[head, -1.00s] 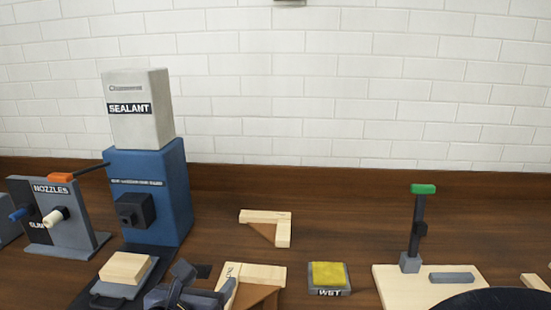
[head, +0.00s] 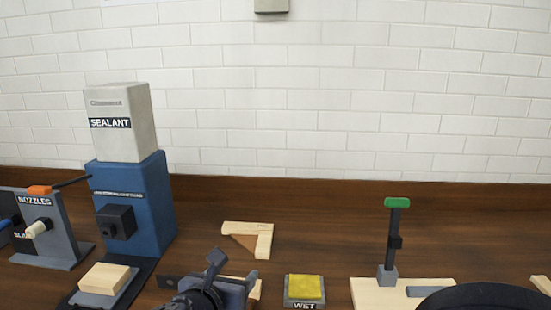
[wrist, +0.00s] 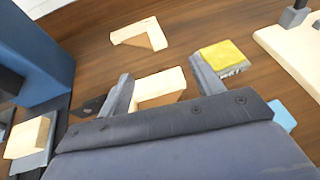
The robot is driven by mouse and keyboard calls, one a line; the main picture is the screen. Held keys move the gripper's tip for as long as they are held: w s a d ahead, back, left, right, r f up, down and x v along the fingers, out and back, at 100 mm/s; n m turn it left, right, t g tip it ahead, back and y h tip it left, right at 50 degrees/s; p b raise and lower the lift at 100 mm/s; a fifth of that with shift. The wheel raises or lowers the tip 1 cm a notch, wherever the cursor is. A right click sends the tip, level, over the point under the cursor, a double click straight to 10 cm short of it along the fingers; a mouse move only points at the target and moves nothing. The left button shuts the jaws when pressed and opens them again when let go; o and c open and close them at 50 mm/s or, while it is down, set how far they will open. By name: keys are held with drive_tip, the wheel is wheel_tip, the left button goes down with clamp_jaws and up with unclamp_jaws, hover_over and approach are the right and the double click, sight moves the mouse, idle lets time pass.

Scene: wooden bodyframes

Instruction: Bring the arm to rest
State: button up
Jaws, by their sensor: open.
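My gripper (wrist: 164,84) is open in the wrist view, its two grey fingers spread apart with nothing held. Between and beyond the fingers lies a pale wooden corner frame (wrist: 160,84) on the bench, partly hidden by the gripper. In the head view my gripper (head: 213,280) is at the bottom, left of centre, and covers most of that near frame. I cannot tell from the views how high it is above the bench. A second L-shaped wooden frame (head: 262,240) lies further back, clear of the gripper.
A blue sealant dispenser (head: 140,205) and a nozzle stand (head: 50,240) are at left. A wood block (head: 104,278) sits before the dispenser. A yellow wet sponge (head: 304,287) lies right of the gripper. A green-topped clamp post (head: 396,235) stands further right. Bench space behind the sponge is clear.

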drive_tip(key=shift+m, duration=0.3)
drive_tip(key=shift+w+d+f+p, duration=0.5)
drive_tip(key=shift+w+d, duration=1.1)
drive_tip(key=shift+d, duration=0.45)
drive_tip(key=shift+w+d+f+p, duration=0.55)
drive_tip(key=shift+w+d, duration=1.05)
drive_tip(key=shift+d, duration=0.4)
drive_tip(key=shift+w+d+f+p, duration=0.5)
drive_tip(key=shift+w+d, duration=1.1)
drive_tip(key=shift+d, duration=0.45)
